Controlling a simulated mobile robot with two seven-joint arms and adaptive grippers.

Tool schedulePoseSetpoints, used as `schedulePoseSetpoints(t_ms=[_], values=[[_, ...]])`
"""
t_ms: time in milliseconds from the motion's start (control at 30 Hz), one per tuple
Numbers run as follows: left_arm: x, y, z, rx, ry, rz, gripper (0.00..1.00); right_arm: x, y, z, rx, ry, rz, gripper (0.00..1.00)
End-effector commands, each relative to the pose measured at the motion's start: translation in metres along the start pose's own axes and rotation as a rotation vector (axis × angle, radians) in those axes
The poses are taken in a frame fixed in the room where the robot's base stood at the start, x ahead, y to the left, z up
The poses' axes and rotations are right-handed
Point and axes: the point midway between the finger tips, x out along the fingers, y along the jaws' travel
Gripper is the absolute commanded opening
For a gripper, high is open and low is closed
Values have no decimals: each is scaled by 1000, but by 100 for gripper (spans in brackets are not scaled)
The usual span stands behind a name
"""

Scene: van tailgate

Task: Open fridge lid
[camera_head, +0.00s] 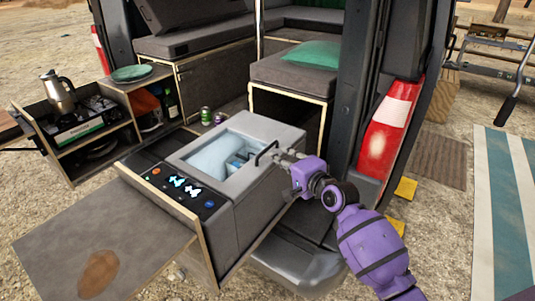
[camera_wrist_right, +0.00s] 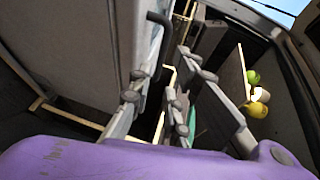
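The fridge (camera_head: 250,205) is a dark grey box on a pull-out tray at the van's rear, with a lit control panel (camera_head: 182,187) in front. Its lid (camera_head: 268,128) lies flat on top, with a grey rim around a pale blue middle. A black bar handle (camera_head: 266,152) stands at the lid's right side; it also shows in the right wrist view (camera_wrist_right: 160,20). My right gripper (camera_head: 280,157) is beside the handle, fingers pointing left toward it. In the wrist view its fingers (camera_wrist_right: 160,75) are apart, with nothing clearly held between them. My left gripper is out of view.
A kitchen drawer with a kettle (camera_head: 58,95) and stove (camera_head: 85,122) stands left. Two cans (camera_head: 206,115) stand behind the fridge. A flat board (camera_head: 100,255) extends front left.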

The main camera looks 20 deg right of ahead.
Motion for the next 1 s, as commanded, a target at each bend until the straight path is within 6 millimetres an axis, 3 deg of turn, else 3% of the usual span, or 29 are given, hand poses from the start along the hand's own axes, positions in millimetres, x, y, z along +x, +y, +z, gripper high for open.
schedulePoseSetpoints(t_ms=[167, 433, 767, 900, 1000], values=[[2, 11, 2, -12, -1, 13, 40, 30, 0, 1, -3, -2, -1, 17], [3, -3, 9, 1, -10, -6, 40, 64, 1, 1, -5, -1, 0, 17], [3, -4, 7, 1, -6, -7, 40, 69, 0, 1, -6, 0, -1, 17], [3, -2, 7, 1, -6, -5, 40, 69, 0, 1, -6, 0, -1, 1], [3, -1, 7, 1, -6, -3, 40, 69, 0, 1, -6, 0, -1, 0]])
